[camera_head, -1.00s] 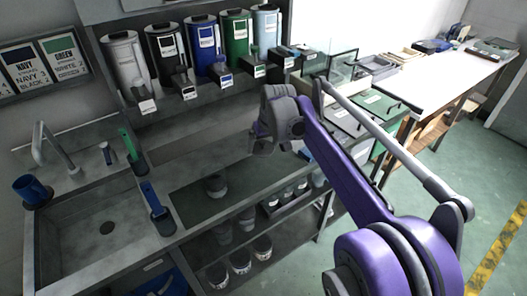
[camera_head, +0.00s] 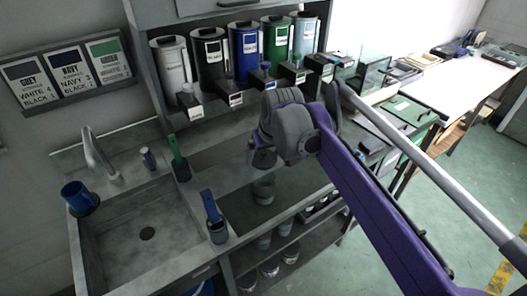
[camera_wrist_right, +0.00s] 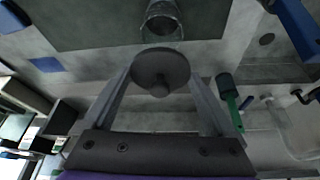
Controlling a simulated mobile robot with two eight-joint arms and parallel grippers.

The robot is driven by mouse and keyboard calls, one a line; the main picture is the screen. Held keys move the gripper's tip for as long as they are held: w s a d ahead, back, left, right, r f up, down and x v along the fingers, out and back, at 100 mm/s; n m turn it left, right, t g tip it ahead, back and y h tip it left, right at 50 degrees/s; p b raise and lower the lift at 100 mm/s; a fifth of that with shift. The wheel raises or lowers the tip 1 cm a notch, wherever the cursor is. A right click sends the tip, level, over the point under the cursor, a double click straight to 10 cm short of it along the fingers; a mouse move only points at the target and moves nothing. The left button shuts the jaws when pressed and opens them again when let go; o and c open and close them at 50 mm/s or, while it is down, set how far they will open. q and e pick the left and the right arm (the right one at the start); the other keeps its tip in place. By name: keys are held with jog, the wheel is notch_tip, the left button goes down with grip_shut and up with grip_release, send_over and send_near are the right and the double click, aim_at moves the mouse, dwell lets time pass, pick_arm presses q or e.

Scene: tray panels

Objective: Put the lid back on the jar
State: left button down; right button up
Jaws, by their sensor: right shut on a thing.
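My right gripper (camera_head: 263,148) is shut on a dark round lid (camera_head: 264,159), with its fingers at either side of the rim. In the right wrist view the lid (camera_wrist_right: 160,68) sits between the fingertips, its knob towards the palm. The clear glass jar (camera_head: 263,191) stands upright on the dark mat (camera_head: 236,204) on the counter, its top open. In the head view the lid is above the jar, with a gap between them. In the wrist view the jar (camera_wrist_right: 162,18) shows just beyond the lid. My left gripper is not in view.
A sink (camera_head: 140,237) with a blue mug (camera_head: 80,197) lies at the left. A green-handled brush (camera_head: 179,160) and a blue-handled one (camera_head: 213,218) are beside it. Colored dispensers (camera_head: 243,52) line the back. Jars stand on the shelf below. The mat around the jar is clear.

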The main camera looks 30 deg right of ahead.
jog(key=shift+s+f+b, duration=0.1)
jog(key=shift+f+b, duration=0.55)
jog(key=shift+f, duration=0.1)
notch_tip(320, 180, down, 2)
jog(key=shift+f+b, duration=0.2)
jog(key=shift+b, duration=0.8)
notch_tip(320, 180, down, 2)
jog(key=shift+f+b, duration=0.2)
jog(key=shift+b, duration=0.45)
jog(key=shift+p, duration=0.4)
jog(key=shift+f, duration=0.15)
dwell(0.8)
jog(key=o, duration=1)
